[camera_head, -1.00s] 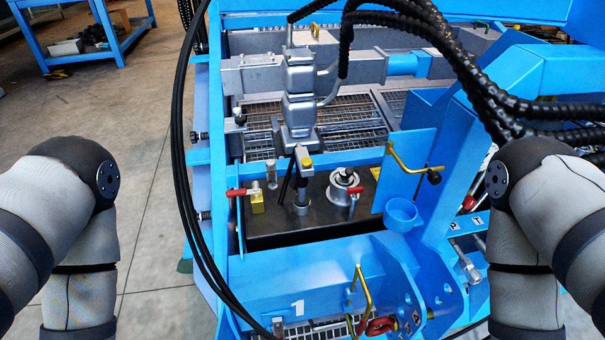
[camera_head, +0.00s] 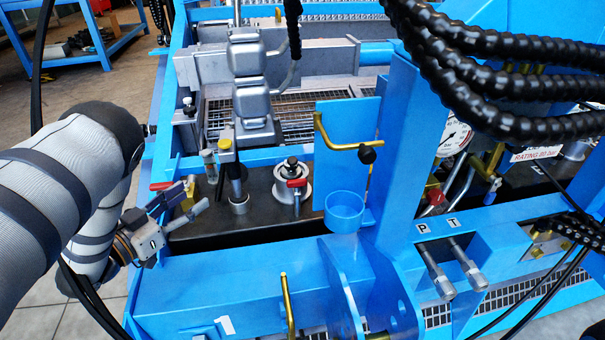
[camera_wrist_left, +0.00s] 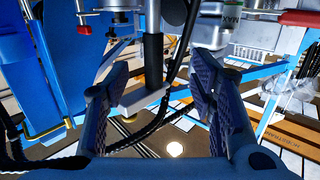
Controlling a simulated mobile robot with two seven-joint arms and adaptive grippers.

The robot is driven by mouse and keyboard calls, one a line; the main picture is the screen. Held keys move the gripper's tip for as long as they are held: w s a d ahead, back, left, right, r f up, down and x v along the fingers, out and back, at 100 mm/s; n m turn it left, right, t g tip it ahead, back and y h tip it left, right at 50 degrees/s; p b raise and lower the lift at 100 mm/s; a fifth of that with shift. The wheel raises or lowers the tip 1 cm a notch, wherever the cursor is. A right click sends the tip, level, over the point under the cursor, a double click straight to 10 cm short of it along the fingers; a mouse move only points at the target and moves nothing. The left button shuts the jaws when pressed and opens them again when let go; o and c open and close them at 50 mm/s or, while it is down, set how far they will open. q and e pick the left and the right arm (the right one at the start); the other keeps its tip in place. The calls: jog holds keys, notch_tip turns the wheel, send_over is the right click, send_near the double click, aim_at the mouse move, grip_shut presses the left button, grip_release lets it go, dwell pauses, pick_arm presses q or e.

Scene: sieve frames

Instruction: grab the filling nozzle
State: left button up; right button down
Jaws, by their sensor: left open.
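What looks like the filling nozzle (camera_head: 234,176), an upright piece with a black sleeve and a yellow-and-grey head, stands in a grey collar on the dark tank top in the head view. My left gripper (camera_head: 196,199) is open at the tank's left edge, to the left of the nozzle and apart from it. In the left wrist view, a black upright cylinder (camera_wrist_left: 153,57), likely the nozzle, shows beyond and between the open fingers (camera_wrist_left: 157,84). Nothing is held. My right gripper is out of view.
A red-handled valve (camera_head: 297,183) stands right of the nozzle on the tank top. A blue plate with a brass handle (camera_head: 345,147) and a blue cup (camera_head: 344,207) are further right. A blue beam (camera_head: 190,300) runs in front. Black hoses (camera_head: 480,40) hang at the upper right.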

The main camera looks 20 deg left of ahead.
aim_at(227, 165)
pick_arm(q)
jog(key=shift+m+t+h, duration=0.3)
jog(key=shift+h, duration=0.3)
jog(key=x, duration=0.4)
jog(key=r+x, duration=0.1)
jog(key=x, duration=0.3)
jog(key=r+b+x, duration=0.1)
jog(key=x, duration=0.4)
jog(key=shift+d, duration=0.2)
jog(key=shift+r, duration=0.1)
grip_shut()
